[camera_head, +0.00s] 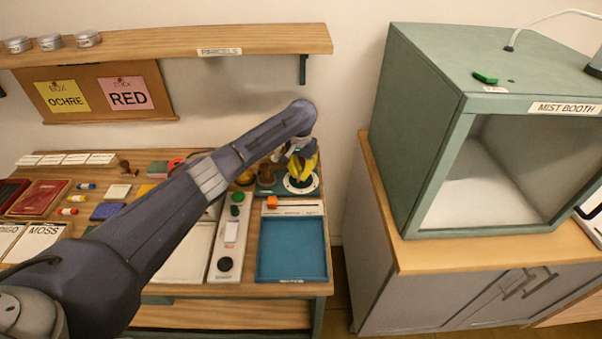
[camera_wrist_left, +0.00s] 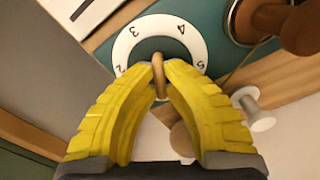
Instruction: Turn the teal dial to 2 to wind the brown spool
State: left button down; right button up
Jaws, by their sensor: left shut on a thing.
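The dial is a white ring (camera_wrist_left: 158,22) with black numbers on a teal base; 2, 3, 4 and 5 show around it in the left wrist view. In the head view its white ring (camera_head: 302,191) sits at the back right of the table. My left gripper (camera_wrist_left: 160,70) is shut on the dial's tan handle (camera_wrist_left: 159,88), with a yellow finger on each side. My left gripper (camera_head: 301,176) also shows over the dial in the head view. The fingers hide part of the ring. The brown spool (camera_wrist_left: 303,28) stands beside the dial, also in the head view (camera_head: 266,173).
A blue tray (camera_head: 292,279) lies in front of the dial. A pale panel (camera_head: 222,278) with green and black knobs is left of it. The parcels shelf (camera_head: 170,42) hangs above. The green mist booth (camera_head: 425,130) stands to the right.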

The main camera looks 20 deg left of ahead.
pick_arm(q)
jog(key=m, duration=0.4)
jog(key=shift+m, duration=0.3)
jog(key=m, duration=1)
jog(key=shift+m, duration=2.2)
jog(key=c, duration=1.5)
grip_release()
